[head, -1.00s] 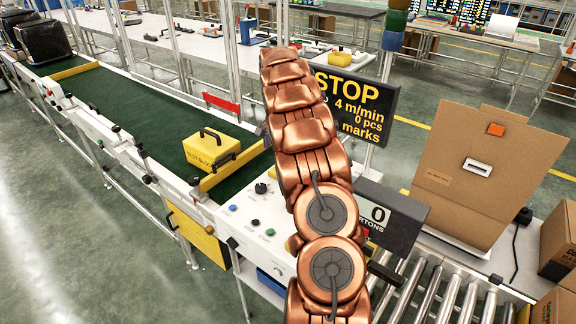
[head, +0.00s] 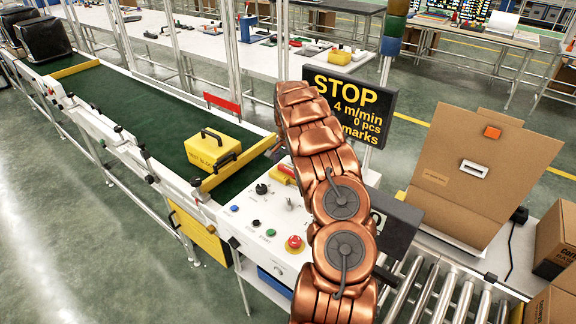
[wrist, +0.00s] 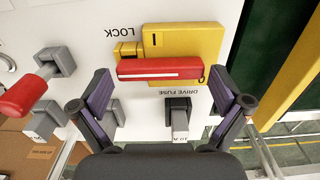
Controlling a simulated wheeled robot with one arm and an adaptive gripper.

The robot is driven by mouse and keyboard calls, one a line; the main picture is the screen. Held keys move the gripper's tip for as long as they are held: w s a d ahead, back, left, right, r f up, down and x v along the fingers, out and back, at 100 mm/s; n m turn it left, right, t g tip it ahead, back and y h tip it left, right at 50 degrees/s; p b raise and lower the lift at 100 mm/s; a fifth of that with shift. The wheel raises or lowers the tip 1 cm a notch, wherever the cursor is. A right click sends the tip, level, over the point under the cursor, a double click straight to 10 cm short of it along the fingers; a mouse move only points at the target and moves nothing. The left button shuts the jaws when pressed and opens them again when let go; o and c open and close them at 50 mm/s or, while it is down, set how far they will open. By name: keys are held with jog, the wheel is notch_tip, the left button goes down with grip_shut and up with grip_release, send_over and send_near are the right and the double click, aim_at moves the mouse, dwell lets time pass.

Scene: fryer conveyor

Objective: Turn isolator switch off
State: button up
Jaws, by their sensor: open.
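The isolator switch shows in the wrist view as a yellow plate (wrist: 185,40) with a red handle (wrist: 160,69) lying across it. The handle is level in the picture, its right end near the "0" mark; an "I" mark is on the plate's upper left. My gripper (wrist: 162,90) is open, with one purple-padded finger on each side of the handle's ends. I see no clear contact. In the head view a small yellow and red part (head: 287,171) shows beside my arm, which hides my gripper there.
A red-ended lever (wrist: 25,94) and a drive fuse switch (wrist: 179,117) sit near the isolator. In the head view, a red mushroom button (head: 295,243) is on the white control panel, a yellow test block (head: 212,150) lies on the green belt, and a STOP display (head: 350,100) stands behind my arm.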

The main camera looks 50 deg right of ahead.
jog(key=shift+f, duration=0.25)
jog(key=c, duration=0.8)
